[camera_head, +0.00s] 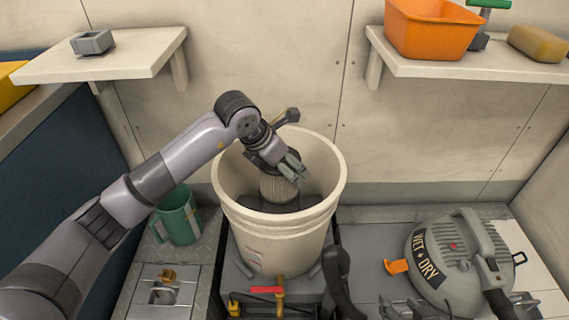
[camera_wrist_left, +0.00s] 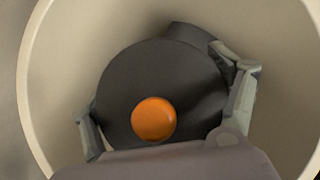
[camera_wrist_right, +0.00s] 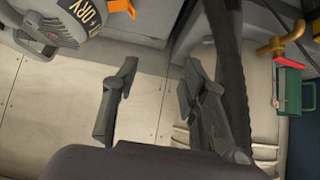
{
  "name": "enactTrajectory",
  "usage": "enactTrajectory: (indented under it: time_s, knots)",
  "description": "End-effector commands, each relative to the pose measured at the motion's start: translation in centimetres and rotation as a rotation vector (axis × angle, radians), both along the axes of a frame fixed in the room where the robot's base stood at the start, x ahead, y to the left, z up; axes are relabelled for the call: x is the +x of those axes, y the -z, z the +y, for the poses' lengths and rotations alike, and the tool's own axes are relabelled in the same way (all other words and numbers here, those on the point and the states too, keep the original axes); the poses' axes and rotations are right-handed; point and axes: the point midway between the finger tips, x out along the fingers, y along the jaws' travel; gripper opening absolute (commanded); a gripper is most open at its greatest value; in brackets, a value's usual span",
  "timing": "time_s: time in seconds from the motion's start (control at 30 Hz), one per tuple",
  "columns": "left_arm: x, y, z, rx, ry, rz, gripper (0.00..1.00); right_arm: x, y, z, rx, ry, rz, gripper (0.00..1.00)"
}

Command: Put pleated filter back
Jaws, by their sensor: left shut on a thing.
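The pleated filter (camera_head: 278,188) is upright inside the cream bucket (camera_head: 240,228), with its pleated side visible below my left gripper (camera_head: 290,168). In the left wrist view, its dark round cap (camera_wrist_left: 170,80) has an orange knob (camera_wrist_left: 153,119) in the middle. My left gripper (camera_wrist_left: 165,115) is shut around the cap, one finger on each side. A dark part (camera_head: 252,203) lies low in the bucket around the filter; their exact contact is hidden. The grey wet/dry vacuum head (camera_head: 455,255) sits to the right. My right gripper (camera_wrist_right: 150,90) is open and empty in the right wrist view.
A green mug (camera_head: 178,218) stands left of the bucket. A red-handled valve (camera_head: 268,290) and a dark hose (camera_head: 338,275) are in front. Shelves hold a grey tray (camera_head: 93,42), an orange tub (camera_head: 430,30) and a sponge (camera_head: 540,43). The bucket rim surrounds my left gripper.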

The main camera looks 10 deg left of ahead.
Motion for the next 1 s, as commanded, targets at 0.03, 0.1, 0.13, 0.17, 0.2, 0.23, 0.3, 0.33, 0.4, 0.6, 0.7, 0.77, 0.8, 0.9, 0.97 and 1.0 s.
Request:
enactTrajectory:
  time_s: [0.03, 0.1, 0.13, 0.17, 0.2, 0.23, 0.3, 0.33, 0.4, 0.6, 0.7, 0.77, 0.8, 0.9, 0.97, 1.0]
  knots:
    - [0.0, 0.2, 0.0, 0.0, 0.0, 0.0, 0.54, 0.4, -0.2, 0.2, 0.006, -0.002, -0.022, 0.4]
    - [0.0, 0.4, 0.0, 0.0, 0.0, 0.0, 0.54, 0.9, -0.6, 0.4, 0.012, -0.004, -0.056, 0.4]
    - [0.0, 0.5, 0.0, 0.0, 0.0, 0.0, 0.54, 1.2, -0.8, 0.4, 0.016, -0.005, -0.069, 0.4]
    - [0.0, 0.6, 0.0, 0.0, 0.0, 0.0, 0.54, 1.4, -1.0, 0.5, 0.019, -0.006, -0.084, 0.4]
    - [0.0, 0.7, 0.0, 0.0, 0.0, 0.0, 0.54, 1.7, -1.2, 0.6, 0.022, -0.008, -0.101, 0.4]
    - [0.0, 0.8, 0.0, 0.0, 0.0, 0.0, 0.54, 1.9, -1.4, 0.7, 0.026, -0.009, -0.116, 0.4]
    - [0.0, 1.0, 0.0, 0.0, 0.0, 0.0, 0.54, 2.4, -1.9, 0.9, 0.034, -0.011, -0.149, 0.4]
    - [0.0, 1.1, 0.0, 0.0, 0.0, 0.0, 0.54, 2.6, -2.0, 1.0, 0.037, -0.012, -0.162, 0.4]
    - [0.0, 1.3, 0.0, 0.0, 0.0, 0.0, 0.54, 3.0, -2.5, 1.2, 0.044, -0.015, -0.194, 0.4]
    - [0.0, 1.9, 0.0, 0.0, 0.0, 0.0, 0.54, 4.2, -4.0, 1.7, 0.067, -0.021, -0.29, 0.4]
    - [0.0, 2.2, 0.0, 0.0, -0.001, 0.0, 0.54, 4.8, -4.8, 2.0, 0.078, -0.025, -0.341, 0.4]
    - [0.0, 2.4, 0.0, 0.0, -0.001, 0.0, 0.54, 5.1, -5.3, 2.2, 0.085, -0.027, -0.371, 0.4]
    - [0.0, 2.5, 0.0, -0.001, -0.001, 0.0, 0.54, 5.3, -5.7, 2.3, 0.09, -0.028, -0.391, 0.4]
    - [0.0, 2.8, 0.0, -0.001, -0.001, 0.0, 0.54, 5.8, -6.6, 2.5, 0.102, -0.031, -0.441, 0.4]
    - [0.0, 3.0, 0.0, -0.001, -0.001, 0.0, 0.54, 6.0, -7.1, 2.6, 0.109, -0.033, -0.471, 0.4]
    - [0.0, 3.1, 0.0, 0.0, -0.001, 0.0, 0.54, 6.2, -7.4, 2.7, 0.113, -0.034, -0.491, 0.4]
